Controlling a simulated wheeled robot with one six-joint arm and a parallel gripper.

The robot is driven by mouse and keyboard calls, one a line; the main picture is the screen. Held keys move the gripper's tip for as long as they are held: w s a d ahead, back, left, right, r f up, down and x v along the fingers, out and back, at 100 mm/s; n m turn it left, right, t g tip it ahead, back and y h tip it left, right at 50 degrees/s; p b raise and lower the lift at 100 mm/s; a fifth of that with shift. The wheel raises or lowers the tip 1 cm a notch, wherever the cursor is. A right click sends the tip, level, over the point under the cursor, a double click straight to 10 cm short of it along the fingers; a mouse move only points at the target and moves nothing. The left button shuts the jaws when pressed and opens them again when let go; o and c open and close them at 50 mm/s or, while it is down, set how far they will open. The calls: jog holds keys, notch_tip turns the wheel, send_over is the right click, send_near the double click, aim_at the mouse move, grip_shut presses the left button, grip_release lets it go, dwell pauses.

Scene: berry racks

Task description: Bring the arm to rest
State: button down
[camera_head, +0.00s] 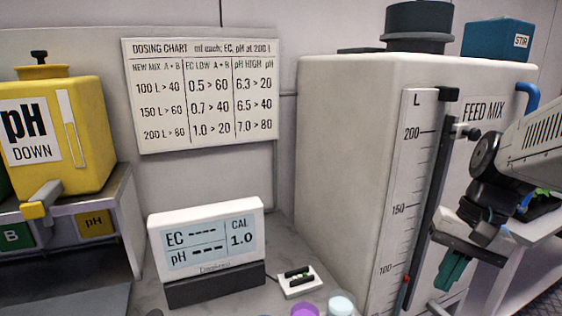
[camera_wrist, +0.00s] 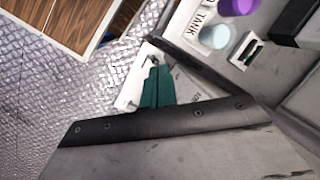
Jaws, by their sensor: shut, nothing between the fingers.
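My gripper (camera_head: 453,270) is at the lower right in the head view, in front of the white feed mix tank (camera_head: 340,150). Its dark green fingers point downward. In the wrist view the green fingers (camera_wrist: 155,80) are side by side and closed, with nothing between them. My arm comes in from the right edge of the head view. I cannot tell whether the gripper touches the tank's front.
The tank's level scale (camera_head: 408,190) stands close left of my gripper. A meter (camera_head: 207,240) sits on the bench, with a purple cap (camera_head: 305,310) and a pale cap (camera_head: 341,306) in front. A yellow pH Down container (camera_head: 60,130) stands left. Metal floor (camera_wrist: 60,90) shows below.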

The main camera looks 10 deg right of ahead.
jog(key=s+a+r+n+t+h, duration=0.1)
jog(key=s+a+r+n+h, duration=0.2)
jog(key=a+n, duration=0.4)
jog(key=s+a, duration=0.1)
jog(key=a, duration=0.1)
jog(key=shift+s+a, duration=0.2)
jog(key=shift+a, duration=0.15)
